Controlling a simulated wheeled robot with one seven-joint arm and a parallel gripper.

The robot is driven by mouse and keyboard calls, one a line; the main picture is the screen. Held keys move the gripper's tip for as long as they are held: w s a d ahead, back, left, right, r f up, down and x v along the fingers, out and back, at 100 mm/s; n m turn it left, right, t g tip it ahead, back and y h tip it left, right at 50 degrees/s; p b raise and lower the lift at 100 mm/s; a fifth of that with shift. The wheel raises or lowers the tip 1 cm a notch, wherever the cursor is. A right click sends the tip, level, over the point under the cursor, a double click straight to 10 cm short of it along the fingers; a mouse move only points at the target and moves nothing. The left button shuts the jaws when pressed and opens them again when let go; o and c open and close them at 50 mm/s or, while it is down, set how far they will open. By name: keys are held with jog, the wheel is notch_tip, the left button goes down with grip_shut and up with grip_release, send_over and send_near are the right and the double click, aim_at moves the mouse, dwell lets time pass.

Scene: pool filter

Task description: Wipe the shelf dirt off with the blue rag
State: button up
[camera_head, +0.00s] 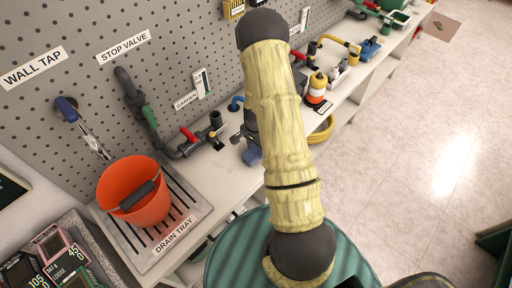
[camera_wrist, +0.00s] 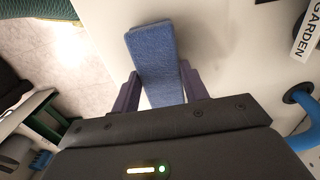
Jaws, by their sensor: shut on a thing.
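My gripper (camera_wrist: 159,74) is shut on the blue rag (camera_wrist: 154,60) in the wrist view. The rag is a flat, folded strip between the purple fingers, and its far end reaches over the white shelf (camera_wrist: 255,85). A faint grey smudge (camera_wrist: 200,38) shows on the shelf just right of the rag; I cannot tell whether it is dirt or shadow. In the head view my arm hides most of the gripper. The rag shows as a small blue patch (camera_head: 252,157) left of the arm, over the shelf (camera_head: 212,168). I cannot tell whether the rag touches the shelf.
An orange bucket (camera_head: 133,200) stands on the drain tray (camera_head: 205,205) at left. Pipes with a red-handled valve (camera_head: 188,135) run along the pegboard beside the gripper. An orange-white bottle (camera_head: 316,88) and fittings stand farther right. A blue hose (camera_wrist: 300,95) lies right in the wrist view.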

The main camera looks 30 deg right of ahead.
jog(key=shift+f, duration=0.3)
jog(key=shift+s+d+r, duration=0.1)
jog(key=shift+s+d, duration=0.15)
jog(key=shift+s, duration=0.3)
jog(key=shift+s+d, duration=0.2)
jog(key=shift+s, duration=0.35)
jog(key=shift+w, duration=0.1)
jog(key=shift+w+a, duration=0.25)
jog(key=shift+w, duration=0.25)
jog(key=shift+w+a, duration=0.2)
jog(key=shift+w, duration=0.3)
jog(key=shift+s, duration=0.15)
